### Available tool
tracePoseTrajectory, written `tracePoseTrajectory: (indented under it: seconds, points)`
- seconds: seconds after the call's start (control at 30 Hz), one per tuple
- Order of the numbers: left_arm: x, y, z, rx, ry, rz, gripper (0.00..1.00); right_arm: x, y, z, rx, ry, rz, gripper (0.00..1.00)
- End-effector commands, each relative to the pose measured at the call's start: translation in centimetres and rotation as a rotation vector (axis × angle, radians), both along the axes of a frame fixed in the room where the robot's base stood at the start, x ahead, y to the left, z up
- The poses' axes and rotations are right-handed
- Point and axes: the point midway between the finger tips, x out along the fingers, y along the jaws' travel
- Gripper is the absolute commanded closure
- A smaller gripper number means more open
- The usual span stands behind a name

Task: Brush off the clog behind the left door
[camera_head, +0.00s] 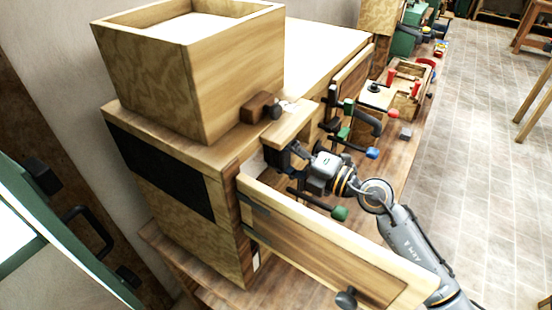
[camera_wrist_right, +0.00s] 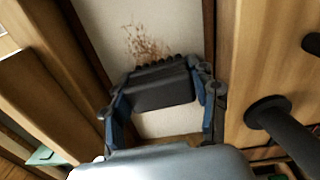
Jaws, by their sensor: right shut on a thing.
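The left door (camera_head: 325,250) of the wooden machine stands swung open, with a dark knob near its free end. In the right wrist view a patch of thin brown bits, the clog (camera_wrist_right: 146,42), lies on a pale panel (camera_wrist_right: 103,25) inside the opening. My right gripper (camera_wrist_right: 158,92) is shut on a dark block with a bumpy far edge, which looks like the brush (camera_wrist_right: 160,90). The brush is just below the clog in that view; I cannot tell whether they touch. In the head view my right gripper (camera_head: 290,158) is at the opening behind the door. My left gripper is out of view.
A wooden hopper (camera_head: 190,85) tops the machine. Green-handled and blue-handled clamps (camera_head: 345,130) stand close beside my right wrist. A wooden box (camera_head: 405,85) with red parts is farther along the bench. A green-framed thing (camera_head: 60,255) is at lower left. The tiled floor (camera_head: 480,150) is open at right.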

Motion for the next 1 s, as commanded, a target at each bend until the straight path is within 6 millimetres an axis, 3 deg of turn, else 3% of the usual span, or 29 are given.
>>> tracePoseTrajectory:
  seconds: [1.0]
  points:
    - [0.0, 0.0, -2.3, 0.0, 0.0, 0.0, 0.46, 5.4, -3.8, -0.1, 0.0, -0.002, -0.003, 0.66]
